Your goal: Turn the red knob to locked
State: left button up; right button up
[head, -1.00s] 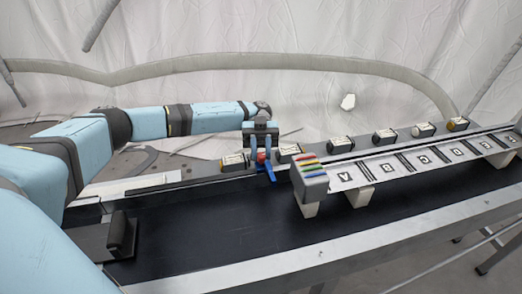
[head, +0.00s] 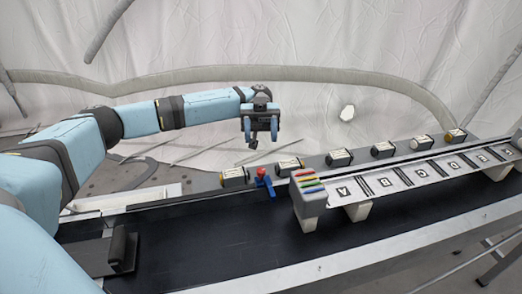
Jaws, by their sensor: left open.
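The red knob (head: 261,171) sits on the back rail of the conveyor, with a blue part (head: 266,183) just below it in the picture. I cannot read from here which position the knob points to. My left gripper (head: 261,138) is open and empty, pointing down above the knob and clear of it. My right gripper is not in view.
Several small labelled cylinders (head: 340,157) line the back rail on both sides of the knob. A grey block with coloured stripes (head: 309,196) stands right of the knob, beside a raised strip of lettered plates (head: 380,183).

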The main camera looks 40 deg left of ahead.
pick_arm(q)
notch_tip(320, 180, up, 10)
jog(key=p, duration=0.1)
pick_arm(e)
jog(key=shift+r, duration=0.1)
pick_arm(q)
jog(key=shift+r, duration=0.1)
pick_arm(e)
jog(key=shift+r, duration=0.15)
